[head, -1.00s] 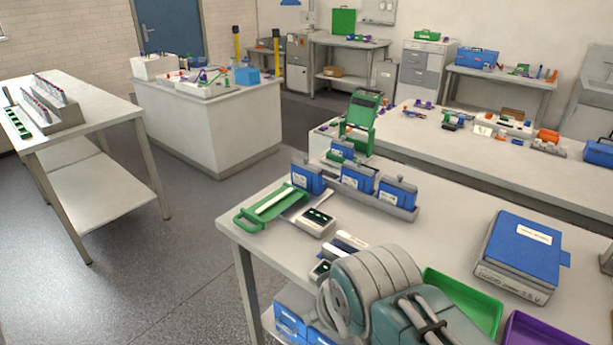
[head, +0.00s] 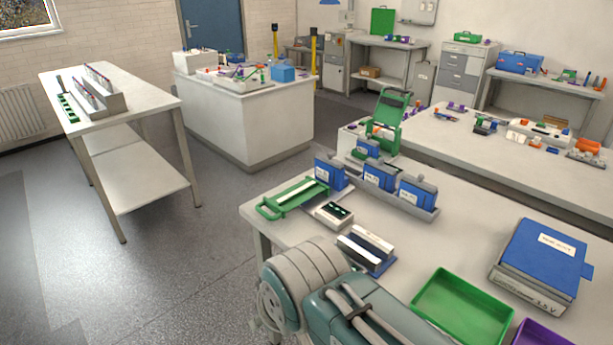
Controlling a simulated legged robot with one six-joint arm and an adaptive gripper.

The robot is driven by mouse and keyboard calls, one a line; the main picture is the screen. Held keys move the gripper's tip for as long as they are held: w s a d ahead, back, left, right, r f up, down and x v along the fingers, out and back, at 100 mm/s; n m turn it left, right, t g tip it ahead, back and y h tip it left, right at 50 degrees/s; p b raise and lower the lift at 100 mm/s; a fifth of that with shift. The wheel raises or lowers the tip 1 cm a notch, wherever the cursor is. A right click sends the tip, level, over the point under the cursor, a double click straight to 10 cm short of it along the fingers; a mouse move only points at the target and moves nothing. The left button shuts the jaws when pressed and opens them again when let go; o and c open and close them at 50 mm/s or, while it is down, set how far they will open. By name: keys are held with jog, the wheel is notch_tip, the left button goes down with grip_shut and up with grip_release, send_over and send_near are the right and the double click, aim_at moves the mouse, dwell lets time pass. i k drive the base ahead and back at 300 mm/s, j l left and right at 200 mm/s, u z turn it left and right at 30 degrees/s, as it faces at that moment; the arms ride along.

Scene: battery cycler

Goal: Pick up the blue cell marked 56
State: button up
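Several blue cells with white labels and grey tops stand on the near table. One blue cell (head: 330,172) is at the left of the group, and a smaller one (head: 368,149) is behind. Two more, a middle cell (head: 379,177) and a right cell (head: 416,193), stand upright in a grey rack (head: 432,214). The label numbers are too small to read, so I cannot tell which is marked 56. My arm crosses the bottom of the head view; my gripper is not visible.
The near table (head: 462,237) also holds a green tray (head: 462,306), a purple tray (head: 540,335), a large blue-topped box (head: 543,262), a green frame (head: 292,197) and a small grey device (head: 334,214). Open floor (head: 185,280) lies left of it.

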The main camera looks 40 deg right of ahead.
aim_at(331, 176)
jog(key=i+j+u, duration=0.25)
jog(key=j, duration=0.35)
jog(key=i+j+u, duration=0.2)
jog(key=i+j, duration=0.3)
jog(key=i+j+z, duration=0.1)
jog(key=i, duration=0.25)
jog(key=i+j+z, duration=0.1)
jog(key=i, duration=0.25)
jog(key=i+z, duration=0.2)
jog(key=z, duration=0.25)
jog(key=i+z, duration=0.25)
jog(key=z, duration=0.25)
jog(key=i+j+z, duration=0.1)
jog(key=z, duration=0.35)
jog(key=i+l+z, duration=0.1)
jog(key=z, duration=0.3)
jog(key=i+z, duration=0.5)
jog(key=z, duration=0.3)
jog(key=i+j+z, duration=0.15)
jog(key=z, duration=0.25)
jog(key=i+j+z, duration=0.1)
jog(key=i+z, duration=0.2)
